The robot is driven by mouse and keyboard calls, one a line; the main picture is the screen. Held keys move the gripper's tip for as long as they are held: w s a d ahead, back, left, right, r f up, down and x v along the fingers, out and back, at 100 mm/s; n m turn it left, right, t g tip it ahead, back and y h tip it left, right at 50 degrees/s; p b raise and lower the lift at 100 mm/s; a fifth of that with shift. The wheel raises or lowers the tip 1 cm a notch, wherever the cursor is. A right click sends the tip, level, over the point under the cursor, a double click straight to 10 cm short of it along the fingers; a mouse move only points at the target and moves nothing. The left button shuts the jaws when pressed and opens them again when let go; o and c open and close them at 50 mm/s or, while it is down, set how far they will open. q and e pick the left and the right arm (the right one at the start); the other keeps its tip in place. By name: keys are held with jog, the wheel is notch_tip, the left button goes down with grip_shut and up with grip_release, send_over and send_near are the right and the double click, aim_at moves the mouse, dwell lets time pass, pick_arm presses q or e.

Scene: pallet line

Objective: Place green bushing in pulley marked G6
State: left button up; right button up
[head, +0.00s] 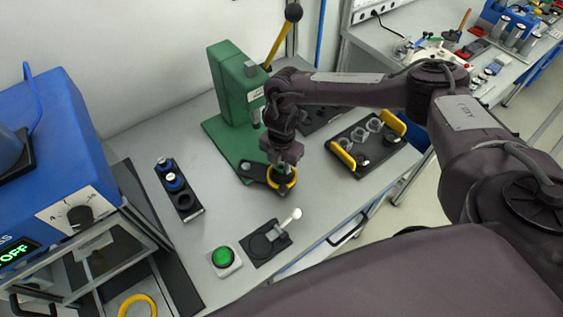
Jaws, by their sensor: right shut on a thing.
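My right gripper (281,168) points down over a yellow ring-shaped pulley (291,183) on the base of the green press. It is shut on a small part at the pulley's middle. The fingers mostly hide that part; it fits the green bushing, as no other one shows. I cannot tell whether it sits inside the pulley or just above. No G6 mark is readable. My left gripper is out of view.
The green press (233,95) with its lever stands behind. A black rack (197,210) with blue-topped parts is left. A black tray (343,140) with yellow handles is right. A green button (222,257) and a black fixture (262,247) are in front. A blue machine (60,120) borders the left.

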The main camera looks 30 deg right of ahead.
aim_at(281, 166)
jog(key=shift+f, duration=0.1)
jog(key=o, duration=0.9)
jog(key=shift+o, duration=0.2)
jog(key=shift+r, duration=0.55)
notch_tip(281, 166, up, 5)
jog(key=shift+w+r+b, duration=0.1)
jog(key=shift+r+b, duration=0.1)
jog(key=shift+b, duration=0.75)
notch_tip(281, 166, up, 6)
jog(key=shift+f+p, duration=0.1)
jog(key=shift+p, duration=0.35)
